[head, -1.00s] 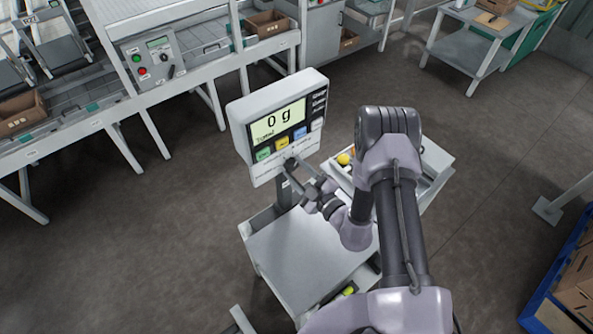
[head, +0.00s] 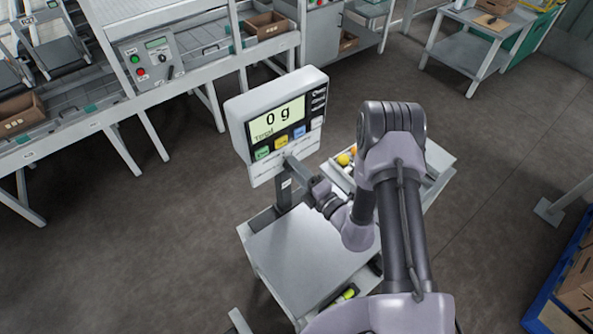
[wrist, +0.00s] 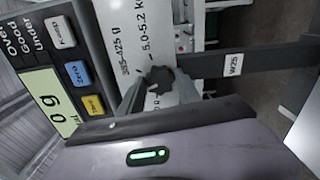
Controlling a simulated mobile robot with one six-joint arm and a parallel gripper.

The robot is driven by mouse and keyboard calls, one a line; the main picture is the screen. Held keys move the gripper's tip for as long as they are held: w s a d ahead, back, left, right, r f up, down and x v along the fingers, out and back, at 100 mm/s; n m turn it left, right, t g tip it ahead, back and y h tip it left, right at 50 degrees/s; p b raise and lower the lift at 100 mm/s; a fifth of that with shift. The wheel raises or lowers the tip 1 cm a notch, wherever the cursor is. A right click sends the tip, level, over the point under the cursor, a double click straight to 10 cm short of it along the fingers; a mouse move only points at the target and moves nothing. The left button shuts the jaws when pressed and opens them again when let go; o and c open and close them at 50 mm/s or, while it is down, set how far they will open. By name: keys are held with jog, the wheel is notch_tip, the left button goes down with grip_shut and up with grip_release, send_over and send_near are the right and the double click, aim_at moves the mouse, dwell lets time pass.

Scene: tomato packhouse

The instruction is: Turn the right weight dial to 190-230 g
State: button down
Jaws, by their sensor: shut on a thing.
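The scale head (head: 277,118) stands on a post above the weighing platform and reads 0 g in the head view. In the wrist view, a dark, ribbed round dial (wrist: 160,77) sits on the pale strip below its coloured buttons. Printed range marks, including 5.0-5.2 kg, lie around it. My gripper (head: 297,168) reaches the lower edge of the scale head. In the wrist view my gripper (wrist: 158,90) is shut on the dial, with the fingers at its sides. The dial's pointer setting is not readable, and the lower marks are partly hidden by my gripper.
The flat weighing platform (head: 305,255) below is empty. A post with a W25 label (wrist: 234,64) runs beside the dial. A light tray (head: 338,173) with small yellow and orange items is behind my arm. A conveyor line (head: 110,120) stands at the back left.

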jog(key=n+b, duration=0.3)
jog(key=n, duration=0.7)
jog(key=shift+b, duration=0.3)
jog(key=shift+r+n, duration=0.1)
jog(key=shift+n, duration=0.4)
jog(key=c, duration=0.8)
grip_release()
jog(key=shift+c, duration=0.2)
jog(key=shift+s, duration=0.1)
jog(key=v, duration=1.7)
jog(key=shift+p, duration=0.45)
jog(key=shift+s+d, duration=0.1)
jog(key=shift+d, duration=0.05)
